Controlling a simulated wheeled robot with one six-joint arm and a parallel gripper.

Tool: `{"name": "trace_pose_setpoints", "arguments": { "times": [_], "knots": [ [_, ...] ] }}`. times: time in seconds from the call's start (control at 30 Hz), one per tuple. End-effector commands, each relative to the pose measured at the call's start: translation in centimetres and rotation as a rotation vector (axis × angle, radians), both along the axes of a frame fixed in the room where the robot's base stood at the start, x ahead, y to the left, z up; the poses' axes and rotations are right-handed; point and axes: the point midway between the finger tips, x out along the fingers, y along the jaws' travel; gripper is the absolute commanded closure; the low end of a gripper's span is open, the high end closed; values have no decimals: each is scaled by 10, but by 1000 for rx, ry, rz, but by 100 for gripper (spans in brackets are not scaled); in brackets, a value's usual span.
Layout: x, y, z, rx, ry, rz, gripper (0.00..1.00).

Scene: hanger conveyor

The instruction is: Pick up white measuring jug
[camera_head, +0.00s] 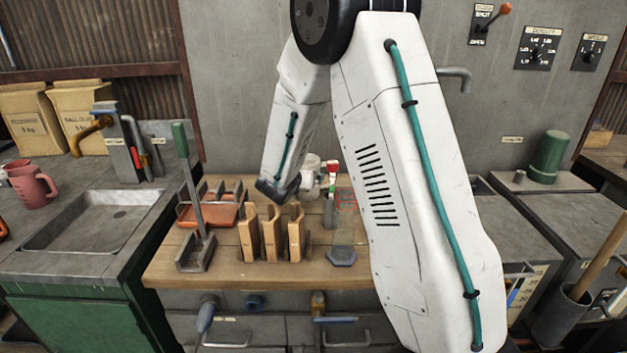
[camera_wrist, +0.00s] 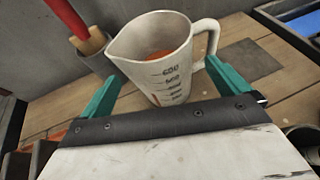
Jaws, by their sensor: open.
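The white measuring jug (camera_wrist: 160,50) stands upright in the wrist view, with dark number marks on its side, a spout to the left and a handle to the right. An orange patch shows inside its rim. My gripper (camera_wrist: 165,90) is open, its two teal fingers on either side of the jug's lower body. The right finger is close to the foot of the handle; I cannot tell whether either finger touches. In the head view my arm hides most of the bench around the gripper, and a small white shape shows behind it, too covered to name surely.
A grey holder (camera_wrist: 92,50) with a red-handled tool stands just left of the jug. Wooden holders (camera_head: 272,235) and an orange tray (camera_head: 212,214) stand on the wooden bench (camera_head: 225,272). A sink (camera_head: 95,222) is at left.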

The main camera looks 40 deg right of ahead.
Motion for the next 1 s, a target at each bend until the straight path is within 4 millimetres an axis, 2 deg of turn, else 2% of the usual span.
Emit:
{"name": "trace_pose_setpoints", "arguments": {
  "times": [0.4, 0.63, 0.67, 0.8, 0.9, 1.0],
  "knots": [
    [29, -35, -23, 2, -2, -3, 0],
    [32, -37, -24, 2, -3, -2, 0],
    [32, -37, -24, 2, -3, -2, 3],
    [31, -37, -24, 2, -3, -2, 42],
    [32, -37, -22, 1, -5, -3, 66],
    [32, -37, -22, 1, -5, -3, 66]
  ]
}}
